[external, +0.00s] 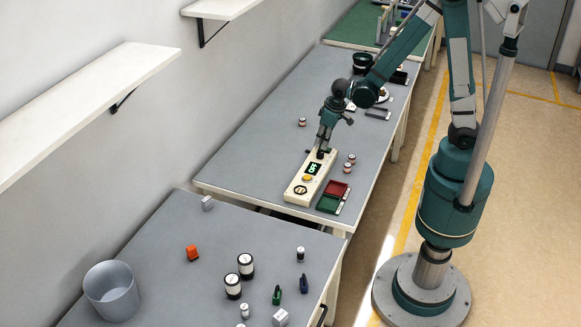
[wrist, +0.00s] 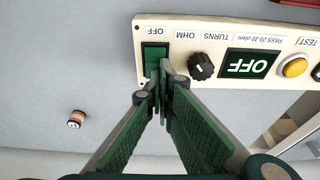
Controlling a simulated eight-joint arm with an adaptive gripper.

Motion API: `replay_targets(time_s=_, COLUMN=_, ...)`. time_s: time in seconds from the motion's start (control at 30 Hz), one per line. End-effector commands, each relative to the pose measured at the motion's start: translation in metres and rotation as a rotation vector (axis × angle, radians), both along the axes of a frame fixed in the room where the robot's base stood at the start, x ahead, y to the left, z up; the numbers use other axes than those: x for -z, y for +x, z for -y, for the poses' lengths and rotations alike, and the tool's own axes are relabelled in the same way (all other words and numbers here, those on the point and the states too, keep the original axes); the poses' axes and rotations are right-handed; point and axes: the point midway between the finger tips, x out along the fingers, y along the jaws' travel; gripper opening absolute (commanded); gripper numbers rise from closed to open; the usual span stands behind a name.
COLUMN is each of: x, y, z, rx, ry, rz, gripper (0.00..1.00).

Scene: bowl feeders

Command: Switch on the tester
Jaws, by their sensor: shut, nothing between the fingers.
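The tester is a long cream box (external: 296,190) on the middle bench. In the wrist view it lies upside down across the top, with its panel (wrist: 216,38) showing. A green rocker switch (wrist: 154,55) sits at its left end beside an "OFF" label. A black knob (wrist: 202,66), a dark display reading OFF (wrist: 248,64) and a yellow button (wrist: 293,67) follow to the right. My gripper (external: 322,152) is over the far end of the tester. In the wrist view its closed, empty fingertips (wrist: 165,72) are at the switch's right lower edge; I cannot tell whether they touch it.
Red (external: 333,190) and green (external: 329,204) trays lie right of the tester. Small coils (external: 349,163) stand nearby; another small coil (wrist: 76,118) lies left of my gripper in the wrist view. The bench left of the tester is mostly clear.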

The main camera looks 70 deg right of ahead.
Motion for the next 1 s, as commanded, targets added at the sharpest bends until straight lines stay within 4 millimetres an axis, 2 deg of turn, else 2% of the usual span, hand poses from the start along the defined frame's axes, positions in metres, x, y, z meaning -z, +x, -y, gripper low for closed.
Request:
replay_targets(time_s=0.3, x=0.0119, y=0.0081, z=0.0019, rx=0.001, ry=-0.003, rz=-0.160, gripper=0.00)
replay_targets(time_s=1.0, x=0.0144, y=0.0088, z=0.0028, rx=0.001, ry=-0.005, rz=-0.154, gripper=0.00)
